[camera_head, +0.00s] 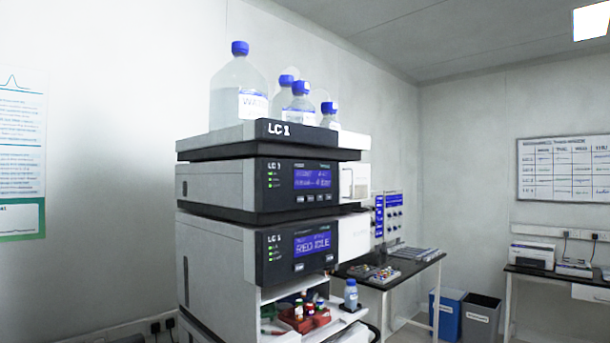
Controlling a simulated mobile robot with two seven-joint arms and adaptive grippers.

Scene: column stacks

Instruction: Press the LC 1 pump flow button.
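The LC 1 stack (225,185) stands in the middle of the head view, with an "LC 1" label on its top tray. The upper module (222,187) has a dark front panel with a blue lit display (312,179), small green lights at its left and a row of small buttons (312,198) below. The lower module (215,240) has a similar display (312,244) reading something like "RED IDLE", with two small buttons (306,266) below. The button labels are too small to read, so I cannot tell which is pump flow. Neither gripper is in view.
Several blue-capped bottles (238,92) stand on the stack's top. An open bay below holds a red vial rack (303,318), with a small bottle (350,296) beside it. A dark bench (410,270) stands behind at the right. Blue (447,312) and grey bins (481,317) stand beyond it.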

